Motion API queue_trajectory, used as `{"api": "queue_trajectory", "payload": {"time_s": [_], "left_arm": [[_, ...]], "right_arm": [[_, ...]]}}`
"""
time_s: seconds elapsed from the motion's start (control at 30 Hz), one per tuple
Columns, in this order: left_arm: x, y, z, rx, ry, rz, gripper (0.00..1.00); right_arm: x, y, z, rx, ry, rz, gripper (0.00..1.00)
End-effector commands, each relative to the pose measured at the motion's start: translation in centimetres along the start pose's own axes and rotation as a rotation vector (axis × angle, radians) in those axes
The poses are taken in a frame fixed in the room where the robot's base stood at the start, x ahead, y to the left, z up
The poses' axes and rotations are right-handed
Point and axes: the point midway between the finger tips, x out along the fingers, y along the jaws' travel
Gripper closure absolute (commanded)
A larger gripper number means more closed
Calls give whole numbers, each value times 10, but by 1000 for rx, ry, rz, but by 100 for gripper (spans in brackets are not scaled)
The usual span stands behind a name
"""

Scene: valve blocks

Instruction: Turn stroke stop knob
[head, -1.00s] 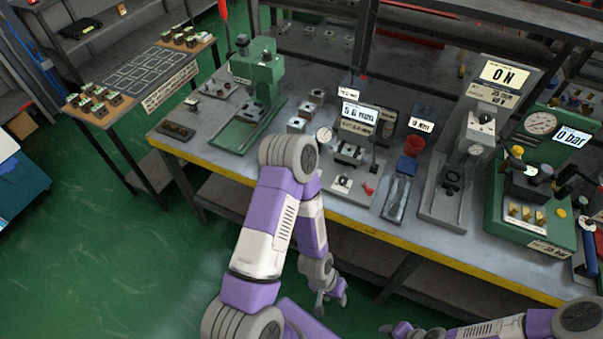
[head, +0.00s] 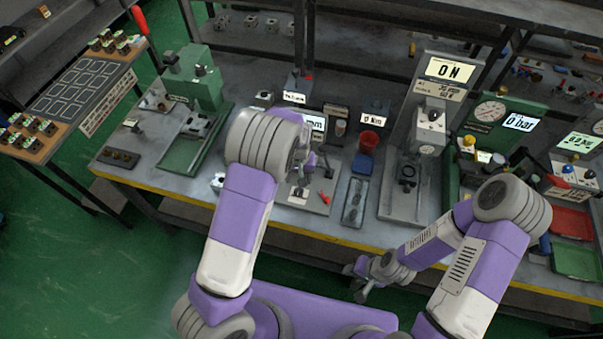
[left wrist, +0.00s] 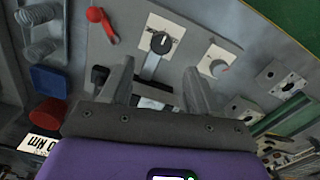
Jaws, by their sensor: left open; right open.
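In the left wrist view a black round knob (left wrist: 161,42) with a white pointer mark sits on a white label on a grey plate. A second, lighter knob or dial (left wrist: 218,62) sits to its right; I cannot read which is the stroke stop knob. My left gripper (left wrist: 159,68) is open and empty, its fingers pointing at the plate, with the black knob beyond the gap and not touched. In the head view my left gripper (head: 306,160) is over the measuring fixture, partly hidden by its arm. My right gripper (head: 361,285) is open, in front of the table edge.
A red lever (left wrist: 101,22) lies left of the black knob. A red cup (head: 370,141) and a blue bin (head: 362,164) stand right of the fixture. A press (head: 408,180) stands further right, a green machine (head: 195,95) to the left. The mm display (head: 317,123) is partly covered.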

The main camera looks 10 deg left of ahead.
Motion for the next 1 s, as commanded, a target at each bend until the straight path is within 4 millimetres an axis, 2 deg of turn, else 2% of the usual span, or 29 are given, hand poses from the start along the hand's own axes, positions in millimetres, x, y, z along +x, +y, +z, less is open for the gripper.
{"api": "queue_trajectory", "payload": {"time_s": [0.5, 0.87, 1.0], "left_arm": [[67, 0, 0, 0, -4, -4, 39], [72, 0, 0, 0, -2, -2, 39], [72, 0, 0, 0, -2, -2, 61]], "right_arm": [[4, 2, 0, 0, -1, 0, 57], [4, 2, 0, 0, -1, 0, 57], [4, 2, 0, 0, -1, 0, 57]]}}
